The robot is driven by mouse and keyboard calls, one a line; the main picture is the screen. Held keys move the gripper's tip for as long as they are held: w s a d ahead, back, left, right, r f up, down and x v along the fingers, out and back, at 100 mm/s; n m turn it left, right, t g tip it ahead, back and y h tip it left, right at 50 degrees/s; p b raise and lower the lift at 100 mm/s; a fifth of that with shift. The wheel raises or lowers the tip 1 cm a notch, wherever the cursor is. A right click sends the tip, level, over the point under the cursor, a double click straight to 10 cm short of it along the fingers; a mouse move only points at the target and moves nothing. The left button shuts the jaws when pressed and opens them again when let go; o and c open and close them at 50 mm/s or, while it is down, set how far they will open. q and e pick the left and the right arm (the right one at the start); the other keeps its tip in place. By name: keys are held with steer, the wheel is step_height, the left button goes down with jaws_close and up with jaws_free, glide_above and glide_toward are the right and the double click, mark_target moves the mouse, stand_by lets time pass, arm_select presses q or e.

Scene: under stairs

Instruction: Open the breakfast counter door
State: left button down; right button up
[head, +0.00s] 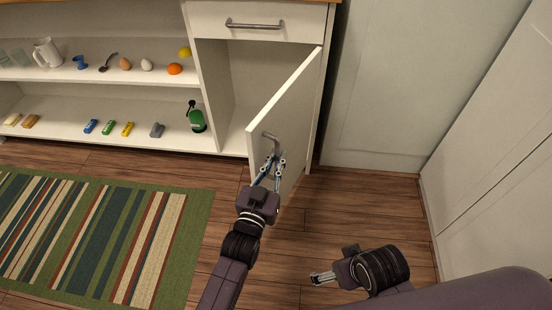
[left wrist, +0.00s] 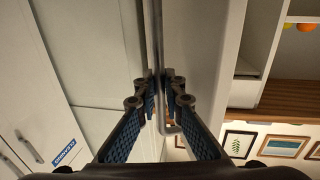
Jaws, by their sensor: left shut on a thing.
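The breakfast counter door (head: 289,112) is a white panel hinged on its right side. It stands swung well out from the counter (head: 196,75), and the compartment behind it shows. My left gripper (head: 273,162) is at the metal door handle (head: 270,137). In the left wrist view, the left gripper (left wrist: 160,90) is shut on the handle bar (left wrist: 158,45), which runs between its fingers. My right gripper (head: 322,277) is low in the head view, over the floor and away from the door. Its fingers look close together, but their gap is too small to judge.
A closed drawer (head: 257,22) is above the opening. Open shelves at left hold a white pitcher (head: 47,53), a green bottle (head: 196,117) and several small items. A striped rug (head: 95,240) lies on the wood floor. White wall panels (head: 490,150) stand at right.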

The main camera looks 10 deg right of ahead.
arm_select(q)
steer(key=c, duration=2.4)
jaws_free()
steer(key=shift+w+r, duration=0.1)
steer(key=shift+r, duration=0.1)
steer(key=shift+o, duration=0.4)
steer(key=shift+d+f, duration=0.15)
steer(key=v, duration=1.2)
